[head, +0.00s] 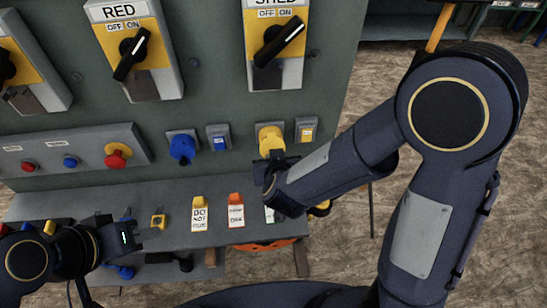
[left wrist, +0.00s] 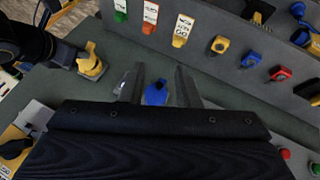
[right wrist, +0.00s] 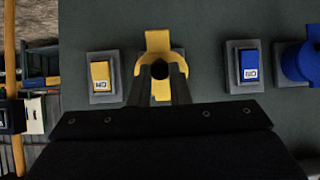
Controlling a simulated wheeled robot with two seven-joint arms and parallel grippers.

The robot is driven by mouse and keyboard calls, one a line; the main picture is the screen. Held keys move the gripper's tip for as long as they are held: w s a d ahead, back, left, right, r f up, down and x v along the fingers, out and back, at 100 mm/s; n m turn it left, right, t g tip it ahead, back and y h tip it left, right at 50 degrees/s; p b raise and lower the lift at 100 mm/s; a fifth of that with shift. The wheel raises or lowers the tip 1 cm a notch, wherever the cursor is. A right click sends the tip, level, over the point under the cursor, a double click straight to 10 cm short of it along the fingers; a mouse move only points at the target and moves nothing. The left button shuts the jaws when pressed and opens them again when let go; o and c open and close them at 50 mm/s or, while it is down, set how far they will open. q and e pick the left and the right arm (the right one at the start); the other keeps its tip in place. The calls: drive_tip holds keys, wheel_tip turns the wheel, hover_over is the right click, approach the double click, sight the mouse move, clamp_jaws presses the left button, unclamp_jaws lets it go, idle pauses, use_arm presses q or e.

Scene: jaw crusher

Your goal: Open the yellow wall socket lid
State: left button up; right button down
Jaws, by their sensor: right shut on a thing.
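The yellow wall socket with its lid (head: 271,138) is on the green panel, between a blue switch and a yellow switch. In the right wrist view the yellow socket (right wrist: 158,42) is directly ahead, with a yellow tab at the top of the picture. My right gripper (right wrist: 161,72) is shut on its yellow lid; the fingers hide part of it. I cannot tell how far the lid is tilted. The yellow socket also shows in the left wrist view (left wrist: 92,64), beside my right gripper. My left gripper (head: 138,233) is open and empty, over the lower shelf.
A blue socket (head: 182,148) and blue switch (head: 219,138) are left of the yellow socket; the yellow switch (head: 306,130) is right. Rotary switches are above. The shelf (head: 175,221) below carries padlocks and tags (head: 199,214). Open floor lies to the right.

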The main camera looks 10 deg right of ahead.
use_arm(q)
drive_tip(key=shift+w+d+h, duration=0.3)
drive_tip(key=shift+w+d, duration=0.05)
drive_tip(key=shift+d, duration=0.1)
drive_tip(key=c, duration=0.5)
drive_tip(key=w+d+g+h, duration=0.2)
drive_tip(key=w+d, duration=0.1)
drive_tip(key=w+d+g+h, duration=0.1)
drive_tip(key=w+d, duration=0.1)
drive_tip(key=shift+w+f+n+h, duration=0.1)
drive_tip(key=shift+f+n+h, duration=0.2)
drive_tip(key=shift+n+h, duration=0.1)
clamp_jaws()
drive_tip(key=w+d+f+n+t+h, duration=0.1)
drive_tip(key=w+d+f+n+h, duration=0.35)
drive_tip(key=w, duration=0.35)
drive_tip(key=w+d+f+n+t+h, duration=0.1)
drive_tip(key=w+d+f+n+h, duration=0.2)
drive_tip(key=w+f, duration=0.4)
drive_tip(key=w+r+x, duration=0.1)
drive_tip(key=x, duration=0.8)
drive_tip(key=shift+w+f, duration=0.2)
drive_tip(key=shift+f, duration=0.05)
